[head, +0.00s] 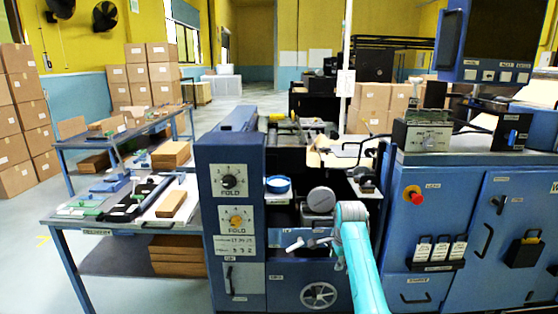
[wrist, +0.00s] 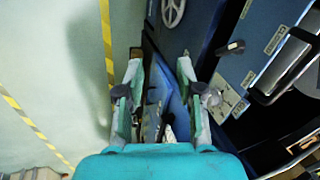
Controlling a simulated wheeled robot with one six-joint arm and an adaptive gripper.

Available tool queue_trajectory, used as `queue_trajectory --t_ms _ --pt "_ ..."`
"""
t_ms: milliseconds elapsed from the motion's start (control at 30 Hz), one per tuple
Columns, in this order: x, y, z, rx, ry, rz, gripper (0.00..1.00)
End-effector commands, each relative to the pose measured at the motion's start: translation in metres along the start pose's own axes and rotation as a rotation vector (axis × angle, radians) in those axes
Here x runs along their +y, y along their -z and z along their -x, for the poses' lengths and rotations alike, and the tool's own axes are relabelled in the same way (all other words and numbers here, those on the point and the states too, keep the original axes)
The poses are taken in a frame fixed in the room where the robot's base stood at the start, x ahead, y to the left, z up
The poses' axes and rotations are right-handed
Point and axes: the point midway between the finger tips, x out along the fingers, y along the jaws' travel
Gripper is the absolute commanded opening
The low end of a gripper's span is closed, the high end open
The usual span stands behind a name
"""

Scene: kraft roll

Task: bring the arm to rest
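My teal arm (head: 358,262) reaches up from the bottom of the head view, in front of the blue folding machine (head: 230,225). In the wrist view my gripper (wrist: 160,66) has its two fingers spread apart. I see nothing held between the fingers; blue machine parts show in the gap behind them. In the head view I cannot clearly make out the fingertips against the machine.
The machine's handwheel (head: 319,295) is close to my arm. A blue cabinet (head: 480,225) with a red button (head: 414,195) stands at the right. A workbench (head: 70,222) with cardboard and tools is at the left. Yellow-striped floor (wrist: 60,75) shows in the wrist view.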

Motion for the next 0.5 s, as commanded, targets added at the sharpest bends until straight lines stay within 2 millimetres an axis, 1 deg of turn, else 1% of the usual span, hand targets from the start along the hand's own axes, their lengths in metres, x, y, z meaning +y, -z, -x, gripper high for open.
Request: queue_trajectory --t_ms 33,100,200,267,300,367,400,467,500 --pt "0.017 -0.003 -0.023 0.002 0.01 0.024 0.37" --pt "0.035 -0.007 -0.047 0.008 0.036 0.062 0.37" --pt "0.062 -0.012 -0.079 0.019 0.073 0.117 0.37" --pt "0.08 -0.016 -0.097 0.026 0.095 0.149 0.37" --pt "0.092 -0.018 -0.107 0.031 0.11 0.171 0.37" --pt "0.111 -0.022 -0.122 0.04 0.132 0.204 0.37" --pt "0.124 -0.024 -0.132 0.046 0.146 0.224 0.37" --pt "0.143 -0.028 -0.144 0.056 0.168 0.257 0.37" --pt "0.156 -0.031 -0.152 0.062 0.181 0.278 0.37"
